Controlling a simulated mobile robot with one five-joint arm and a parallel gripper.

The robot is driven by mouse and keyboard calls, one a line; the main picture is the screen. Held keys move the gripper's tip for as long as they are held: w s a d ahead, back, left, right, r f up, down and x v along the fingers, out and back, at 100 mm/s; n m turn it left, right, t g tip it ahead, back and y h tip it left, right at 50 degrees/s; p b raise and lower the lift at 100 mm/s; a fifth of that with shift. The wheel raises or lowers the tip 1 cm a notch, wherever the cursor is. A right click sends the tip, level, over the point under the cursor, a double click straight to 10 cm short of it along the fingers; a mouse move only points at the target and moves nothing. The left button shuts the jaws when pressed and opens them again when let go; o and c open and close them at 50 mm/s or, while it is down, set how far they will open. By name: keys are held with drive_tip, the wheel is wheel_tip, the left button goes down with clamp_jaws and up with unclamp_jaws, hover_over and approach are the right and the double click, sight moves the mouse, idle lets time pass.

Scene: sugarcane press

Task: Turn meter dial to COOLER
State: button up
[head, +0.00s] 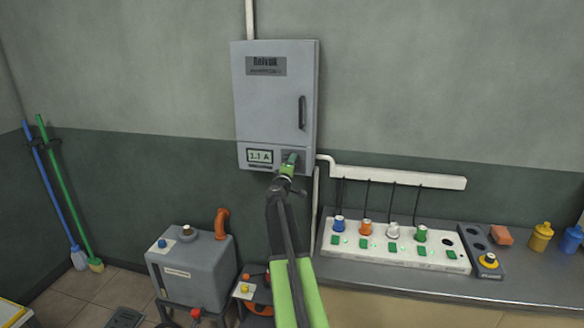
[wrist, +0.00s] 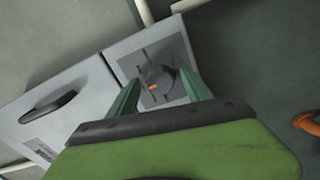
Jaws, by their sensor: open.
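The meter dial (wrist: 157,84) is a dark round knob with an orange mark, on a grey square plate (wrist: 178,50) with small dark marks around the knob. Its labels are too small to read. The plate sits at the lower right of the grey wall cabinet (head: 275,100), beside a small display (head: 260,156) that reads about "1.1 A". My gripper (head: 291,160) is in front of the dial and hides it in the head view. In the wrist view my gripper (wrist: 162,92) is open, with one green finger on each side of the knob. I cannot tell whether the fingers touch it.
The cabinet has a dark handle (head: 302,112) on its door. A white conduit (head: 400,177) runs right along the wall. Below it, a counter (head: 400,275) holds a white strip (head: 345,253) with several coloured plugs. A grey machine (head: 195,270) stands lower left.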

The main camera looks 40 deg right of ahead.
drive_tip(key=v, duration=1.7)
drive_tip(key=shift+a, duration=0.2)
drive_tip(key=shift+a, duration=0.1)
drive_tip(key=w+a+f+y, duration=0.1)
drive_tip(key=w+a+f, duration=0.15)
drive_tip(key=a, duration=0.55)
drive_tip(key=w+a+f+m+y+p, duration=0.1)
drive_tip(key=w+a+y, duration=0.15)
drive_tip(key=a, duration=0.45)
drive_tip(key=w+a+f+y, duration=0.1)
drive_tip(key=w+a, duration=0.3)
drive_tip(key=a, duration=0.4)
drive_tip(key=s+a+f+m+g+y, duration=0.2)
drive_tip(key=s+a+f+y, duration=0.1)
drive_tip(key=a+f, duration=0.35)
drive_tip(key=s+a+f+m+g+y, duration=0.1)
drive_tip(key=s+a+f+g+y, duration=0.1)
drive_tip(key=s+a+f, duration=0.35)
drive_tip(key=s+a+f+g+y, duration=0.2)
drive_tip(key=s+a, duration=0.2)
drive_tip(key=a, duration=0.2)
drive_tip(key=s+a+f+g+y, duration=0.3)
drive_tip(key=s+a, duration=0.2)
drive_tip(key=a, duration=0.2)
drive_tip(key=shift+a+f+g+y+p, duration=0.2)
drive_tip(key=shift+a+g+y+p, duration=0.1)
drive_tip(key=shift+y+p, duration=0.1)
